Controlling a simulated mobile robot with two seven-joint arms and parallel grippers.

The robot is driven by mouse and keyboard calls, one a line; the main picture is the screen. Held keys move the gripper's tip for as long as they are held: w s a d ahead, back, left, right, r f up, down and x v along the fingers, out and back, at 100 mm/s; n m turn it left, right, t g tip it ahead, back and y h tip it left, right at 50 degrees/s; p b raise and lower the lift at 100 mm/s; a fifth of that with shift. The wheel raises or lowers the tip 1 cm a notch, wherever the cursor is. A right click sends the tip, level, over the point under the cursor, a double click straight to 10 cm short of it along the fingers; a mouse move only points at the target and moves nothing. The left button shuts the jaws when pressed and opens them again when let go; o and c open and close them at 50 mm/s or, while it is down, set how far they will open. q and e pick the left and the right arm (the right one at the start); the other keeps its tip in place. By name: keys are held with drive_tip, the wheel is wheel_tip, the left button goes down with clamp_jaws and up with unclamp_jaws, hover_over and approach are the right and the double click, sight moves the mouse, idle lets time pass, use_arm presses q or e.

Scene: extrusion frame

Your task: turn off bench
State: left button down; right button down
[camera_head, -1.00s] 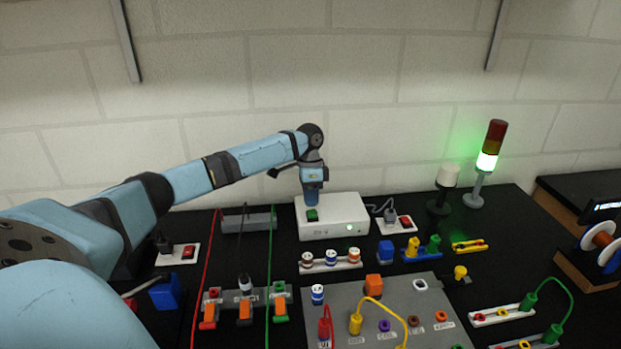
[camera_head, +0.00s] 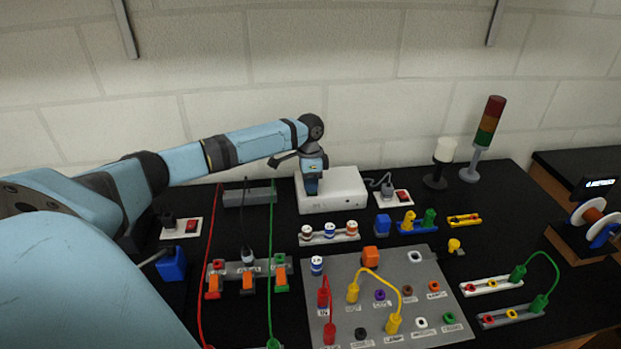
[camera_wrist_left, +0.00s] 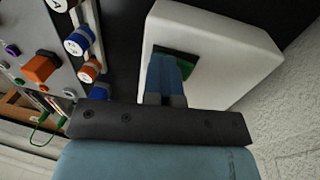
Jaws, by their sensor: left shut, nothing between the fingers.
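A white power box (camera_head: 346,188) stands at the back of the black bench. In the left wrist view the white box (camera_wrist_left: 225,50) fills the upper right, with a green switch on a dark plate (camera_wrist_left: 183,62) on its top. My left gripper (camera_head: 312,192) is shut and points down onto that switch, with the fingertips (camera_wrist_left: 165,75) over or touching it; contact is partly hidden. The stack light (camera_head: 486,140) at the back right is unlit. The small green lamp on the box front is dark. My right gripper is in neither view.
A grey panel (camera_head: 440,262) with sockets and yellow and red leads lies in front. Sockets with red switches (camera_head: 192,226) flank the box. A connector strip (camera_head: 329,232) stands close before it. A white lamp (camera_head: 441,160) stands right of it.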

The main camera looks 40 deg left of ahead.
use_arm(q)
drive_tip(key=shift+a+f, duration=0.1)
drive_tip(key=shift+f, duration=0.05)
drive_tip(key=shift+w+a, duration=0.45)
drive_tip(key=shift+a, duration=0.05)
drive_tip(key=shift+w+a+r, duration=0.2)
drive_tip(key=shift+r, duration=0.3)
wheel_tip(320, 180, up, 13)
drive_tip(key=w+a, duration=0.1)
drive_tip(key=shift+a, duration=0.1)
